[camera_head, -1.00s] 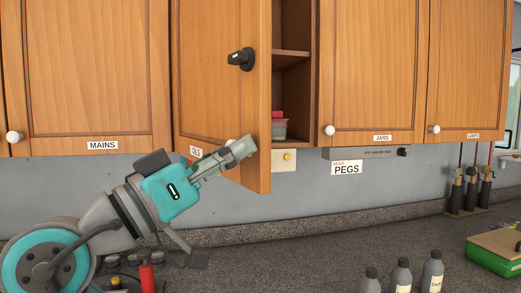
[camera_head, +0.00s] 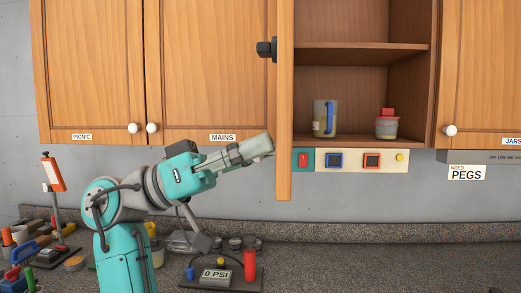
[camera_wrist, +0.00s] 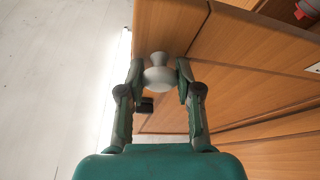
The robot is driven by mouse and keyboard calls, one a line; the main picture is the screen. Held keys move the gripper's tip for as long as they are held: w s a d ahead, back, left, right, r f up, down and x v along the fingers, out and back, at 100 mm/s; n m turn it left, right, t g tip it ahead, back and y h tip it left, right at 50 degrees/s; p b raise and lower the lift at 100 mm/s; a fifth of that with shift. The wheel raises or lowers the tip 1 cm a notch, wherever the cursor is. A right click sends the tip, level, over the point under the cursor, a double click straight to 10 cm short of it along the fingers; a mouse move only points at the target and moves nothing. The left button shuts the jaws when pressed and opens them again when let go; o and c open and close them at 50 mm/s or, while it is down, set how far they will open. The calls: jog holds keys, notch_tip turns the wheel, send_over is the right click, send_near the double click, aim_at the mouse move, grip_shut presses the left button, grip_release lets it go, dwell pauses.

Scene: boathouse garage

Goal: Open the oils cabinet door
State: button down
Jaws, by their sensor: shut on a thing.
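The oils cabinet door (camera_head: 284,100) is swung far out and shows nearly edge-on in the head view. Its label is out of sight there. The cabinet's shelves (camera_head: 362,52) stand exposed to the right of the door. My gripper (camera_head: 266,146) is at the lower part of the door, on its left side. In the wrist view, my gripper (camera_wrist: 158,72) is shut on the white round door knob (camera_wrist: 160,78), with one finger on each side. The knob is hidden behind the fingers in the head view.
The black fitting (camera_head: 266,48) sticks out from the door. Below my arm, a pressure gauge stand (camera_head: 216,277) and several tools crowd the counter. The counter at right is clear.

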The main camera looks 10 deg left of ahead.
jog(key=c, duration=0.8)
grip_release()
jog(key=shift+o, duration=0.2)
jog(key=v, duration=1.2)
